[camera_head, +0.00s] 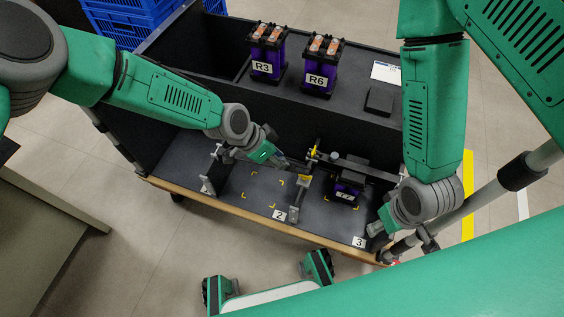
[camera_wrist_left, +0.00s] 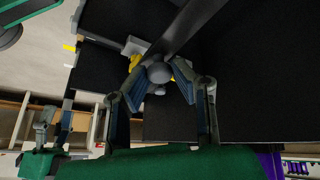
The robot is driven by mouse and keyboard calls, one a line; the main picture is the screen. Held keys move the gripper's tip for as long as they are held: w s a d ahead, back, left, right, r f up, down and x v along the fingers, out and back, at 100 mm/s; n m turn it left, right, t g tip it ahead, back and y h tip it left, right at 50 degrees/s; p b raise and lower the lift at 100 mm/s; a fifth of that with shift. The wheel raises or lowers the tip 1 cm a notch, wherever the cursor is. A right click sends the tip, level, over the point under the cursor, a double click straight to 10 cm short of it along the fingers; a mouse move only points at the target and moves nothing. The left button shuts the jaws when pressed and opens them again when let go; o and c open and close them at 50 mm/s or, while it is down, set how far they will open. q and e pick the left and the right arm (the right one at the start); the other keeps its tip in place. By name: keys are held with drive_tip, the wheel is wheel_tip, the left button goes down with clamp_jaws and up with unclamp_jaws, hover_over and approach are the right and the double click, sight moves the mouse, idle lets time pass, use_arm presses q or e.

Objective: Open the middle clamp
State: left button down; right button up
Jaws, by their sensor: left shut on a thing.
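The middle clamp (camera_head: 304,186) stands by the label 2 on the cart's lower shelf, with a yellow part near its top. A dark bar (camera_head: 365,168) extends from near its top to the right, above a purple unit (camera_head: 347,190). My left gripper (camera_head: 288,163) is at the left of the clamp's top. In the left wrist view its fingers (camera_wrist_left: 160,88) are closed around a grey round knob (camera_wrist_left: 158,73), with yellow clamp parts and the dark bar (camera_wrist_left: 200,22) behind it. My right gripper (camera_head: 378,229) is near the label 3, its fingers partly hidden.
Purple units R3 (camera_head: 267,55) and R6 (camera_head: 322,65) stand on the upper shelf beside a small black block (camera_head: 379,100). A left clamp (camera_head: 212,172) stands by the label 1. The yellow-marked bay (camera_head: 262,188) between labels 1 and 2 is empty.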

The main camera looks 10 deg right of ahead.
use_arm(q)
drive_tip(key=w+a+r+n+g+h+b, duration=0.1)
drive_tip(key=w+a+r+g+h+b, duration=0.1)
drive_tip(key=r, duration=0.5)
drive_tip(key=w+a+h+b, duration=0.1)
drive_tip(key=a+h+b, duration=0.1)
drive_tip(key=b, duration=0.1)
drive_tip(key=shift+a+r, duration=0.15)
drive_tip(key=shift+r, duration=0.15)
use_arm(e)
wheel_tip(320, 180, down, 5)
drive_tip(key=shift+f, duration=0.15)
use_arm(q)
drive_tip(key=shift+w, duration=0.1)
use_arm(e)
drive_tip(key=shift+c, duration=0.4)
